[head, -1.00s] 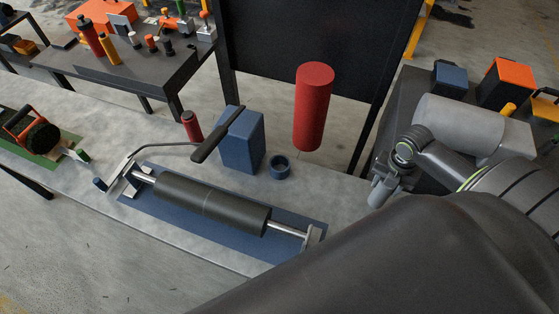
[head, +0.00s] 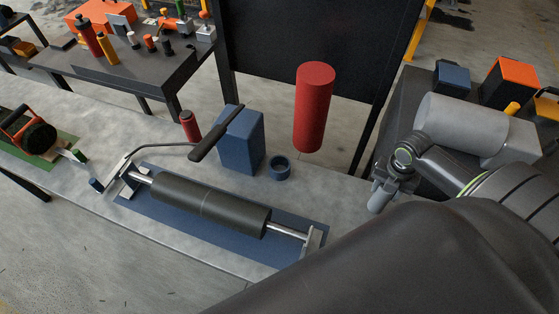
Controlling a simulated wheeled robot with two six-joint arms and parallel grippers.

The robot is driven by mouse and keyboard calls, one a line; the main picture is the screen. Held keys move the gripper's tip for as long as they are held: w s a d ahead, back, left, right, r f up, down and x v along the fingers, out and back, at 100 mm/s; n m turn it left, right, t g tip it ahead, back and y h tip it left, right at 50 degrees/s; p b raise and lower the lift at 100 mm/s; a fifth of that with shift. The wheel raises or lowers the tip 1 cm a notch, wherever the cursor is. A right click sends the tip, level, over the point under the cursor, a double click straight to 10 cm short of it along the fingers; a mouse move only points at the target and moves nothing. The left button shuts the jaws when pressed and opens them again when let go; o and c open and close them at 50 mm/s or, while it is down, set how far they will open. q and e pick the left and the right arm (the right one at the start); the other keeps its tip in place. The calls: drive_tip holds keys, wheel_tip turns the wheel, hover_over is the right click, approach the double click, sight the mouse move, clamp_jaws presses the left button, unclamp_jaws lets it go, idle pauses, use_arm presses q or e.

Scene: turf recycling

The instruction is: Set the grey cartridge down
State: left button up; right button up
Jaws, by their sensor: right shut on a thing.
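My right gripper (head: 385,190) is at the right end of the pale grey bench (head: 345,190). It is shut on a small grey cylinder, the grey cartridge (head: 377,201), which hangs below the jaws, slightly tilted. I cannot tell whether the cartridge touches the bench top. The gripper and wrist partly hide its upper end. My left gripper is not in view.
A dark roller (head: 210,204) lies on a blue mat (head: 160,217). Left of the gripper are a blue block (head: 241,142), a small blue ring-shaped cup (head: 280,168) and a tall red cylinder (head: 314,106). Bare bench shows between cup and gripper.

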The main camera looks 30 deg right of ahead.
drive_tip(key=shift+f, duration=0.25)
drive_tip(key=o, duration=1.5)
drive_tip(key=shift+r, duration=0.1)
drive_tip(key=shift+r+p, duration=0.9)
drive_tip(key=shift+r, duration=7.75)
